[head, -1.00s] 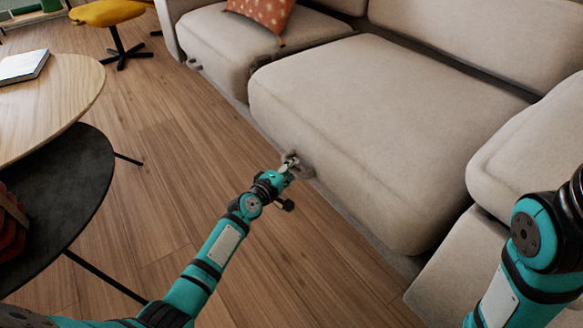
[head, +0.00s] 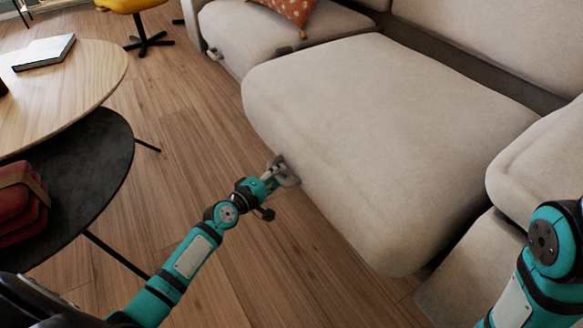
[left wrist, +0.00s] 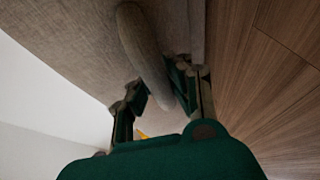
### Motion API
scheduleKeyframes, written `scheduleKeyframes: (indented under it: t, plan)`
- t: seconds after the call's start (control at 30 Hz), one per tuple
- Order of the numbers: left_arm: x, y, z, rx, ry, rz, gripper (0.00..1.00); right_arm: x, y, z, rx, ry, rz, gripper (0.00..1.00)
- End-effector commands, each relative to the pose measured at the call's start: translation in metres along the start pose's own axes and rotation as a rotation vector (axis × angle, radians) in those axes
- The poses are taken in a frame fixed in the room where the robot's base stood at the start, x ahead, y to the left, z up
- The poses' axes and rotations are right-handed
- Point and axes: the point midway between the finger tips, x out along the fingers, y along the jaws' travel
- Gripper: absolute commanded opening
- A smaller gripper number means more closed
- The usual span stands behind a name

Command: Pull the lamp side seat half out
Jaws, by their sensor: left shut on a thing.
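The beige seat (head: 375,140) of the sofa stands forward of its neighbour, with a dark gap behind it along the backrest. My left gripper (head: 279,174) is at its front face, shut on the grey pull handle (head: 290,179) low on that face. In the left wrist view the handle (left wrist: 143,50) runs between the fingers of my left gripper (left wrist: 157,92), with the seat fabric (left wrist: 65,45) close by. The lamp is not in view. Of my right arm only links show at the right edge; its gripper is out of view.
A round wood table (head: 75,85) and a lower black table (head: 85,190) stand to the left. A second seat (head: 265,35) with an orange cushion (head: 293,8) and its own handle is behind. Bare wood floor (head: 175,130) lies between tables and sofa.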

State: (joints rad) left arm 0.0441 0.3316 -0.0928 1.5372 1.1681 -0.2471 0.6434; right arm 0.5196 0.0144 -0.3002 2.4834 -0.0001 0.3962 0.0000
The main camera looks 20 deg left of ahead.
Motion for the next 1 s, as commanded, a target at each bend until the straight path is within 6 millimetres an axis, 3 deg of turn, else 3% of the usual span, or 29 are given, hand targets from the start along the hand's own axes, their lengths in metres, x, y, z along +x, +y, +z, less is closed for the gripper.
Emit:
scheduleKeyframes:
  t: [0.27, 0.3, 0.5, 0.83, 1.0]
  plan:
    - [-0.001, 0.001, -0.001, 0.006, 0.001, 0.001, 0.00, 0.005, -0.001, -0.004, -0.002, 0.019, -0.006, 0.53]
    - [-0.001, 0.001, -0.001, 0.005, 0.001, 0.001, 0.17, 0.005, -0.001, -0.004, -0.002, 0.021, -0.007, 0.53]
    - [0.000, 0.001, -0.001, 0.004, 0.001, 0.002, 0.44, 0.005, -0.001, -0.004, -0.003, 0.021, -0.007, 0.53]
    - [-0.004, 0.000, 0.000, 0.002, 0.000, 0.001, 0.44, 0.002, -0.001, -0.002, -0.003, 0.008, -0.008, 0.53]
    - [-0.028, 0.000, 0.000, 0.003, 0.000, -0.001, 0.44, 0.003, -0.001, -0.002, -0.003, 0.011, -0.007, 0.53]
